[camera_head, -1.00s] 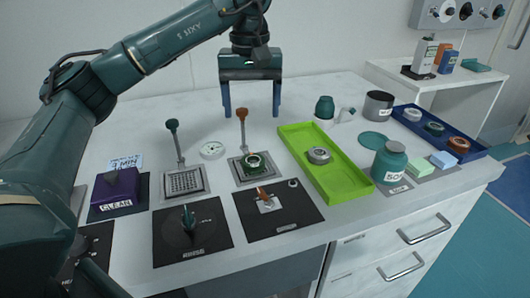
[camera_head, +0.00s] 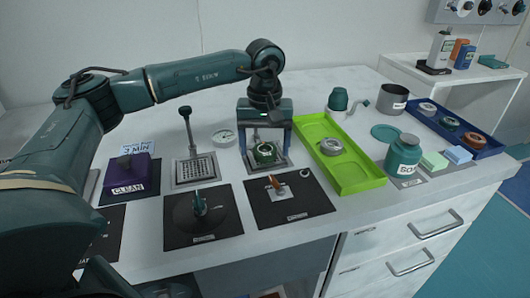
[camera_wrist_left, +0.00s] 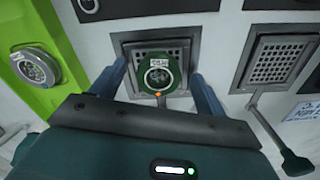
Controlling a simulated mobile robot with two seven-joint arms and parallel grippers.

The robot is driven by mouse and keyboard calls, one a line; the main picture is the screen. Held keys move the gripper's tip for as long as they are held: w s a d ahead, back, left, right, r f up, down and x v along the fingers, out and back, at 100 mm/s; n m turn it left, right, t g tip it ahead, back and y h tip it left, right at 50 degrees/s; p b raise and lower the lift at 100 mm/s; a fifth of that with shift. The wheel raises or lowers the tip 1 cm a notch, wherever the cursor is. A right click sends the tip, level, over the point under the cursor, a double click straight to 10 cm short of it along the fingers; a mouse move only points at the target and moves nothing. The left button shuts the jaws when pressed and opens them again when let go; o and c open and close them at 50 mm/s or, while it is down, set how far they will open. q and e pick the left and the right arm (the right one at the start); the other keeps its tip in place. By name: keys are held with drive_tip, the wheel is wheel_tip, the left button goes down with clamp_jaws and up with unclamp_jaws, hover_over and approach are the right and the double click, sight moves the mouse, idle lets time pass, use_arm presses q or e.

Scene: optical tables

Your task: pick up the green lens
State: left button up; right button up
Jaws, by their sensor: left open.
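The green lens (camera_head: 265,155) is a dark green ring that sits on a square metal grid plate (camera_head: 283,165). In the left wrist view the green lens (camera_wrist_left: 160,76) shows from above with a white label and a small orange mark, over the grid plate (camera_wrist_left: 183,48). My left gripper (camera_head: 266,147) is open and points down over it, with one blue finger on each side. In the wrist view gaps show between the lens and both fingers of the left gripper (camera_wrist_left: 158,74). My right gripper is not in view.
A green tray (camera_head: 361,187) with a grey ring (camera_head: 331,147) stands close on the right. A second grid plate (camera_head: 181,183) with an upright handle (camera_head: 187,128) is on the left. Black mats (camera_head: 226,229) lie in front. A teal bottle (camera_head: 403,158) stands at right.

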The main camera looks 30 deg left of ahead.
use_arm(q)
drive_tip(key=shift+c, duration=0.2)
drive_tip(key=c, duration=1)
drive_tip(key=shift+c, duration=0.2)
drive_tip(key=shift+r, duration=0.1)
